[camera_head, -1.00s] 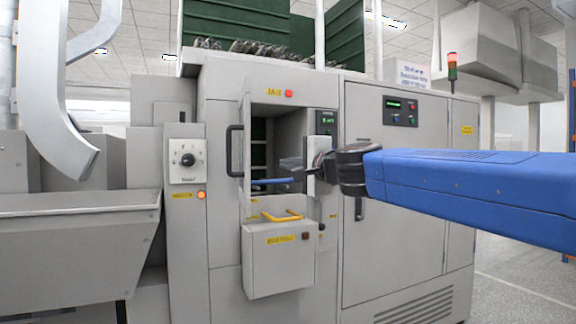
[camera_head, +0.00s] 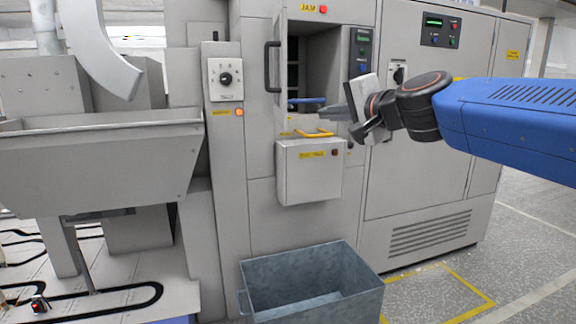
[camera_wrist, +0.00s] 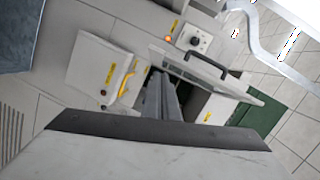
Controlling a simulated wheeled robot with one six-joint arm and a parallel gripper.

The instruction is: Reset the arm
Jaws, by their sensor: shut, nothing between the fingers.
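My gripper (camera_head: 338,113) is in front of the open hatch of the grey machine (camera_head: 262,205), held up by my blue arm from the right. Its fingers are closed together and empty, and they point left. In the wrist view the shut fingers (camera_wrist: 160,100) point toward the hatch opening, with the open door (camera_wrist: 215,72) and its black handle beyond. A blue bar (camera_head: 307,100) shows at the hatch opening, left of the fingertips.
A grey box with a yellow handle (camera_head: 310,172) juts out below the hatch. An open grey metal bin (camera_head: 312,285) stands on the floor under it. A sloped grey hopper (camera_head: 95,165) is at the left. The floor at the right is clear, with yellow markings.

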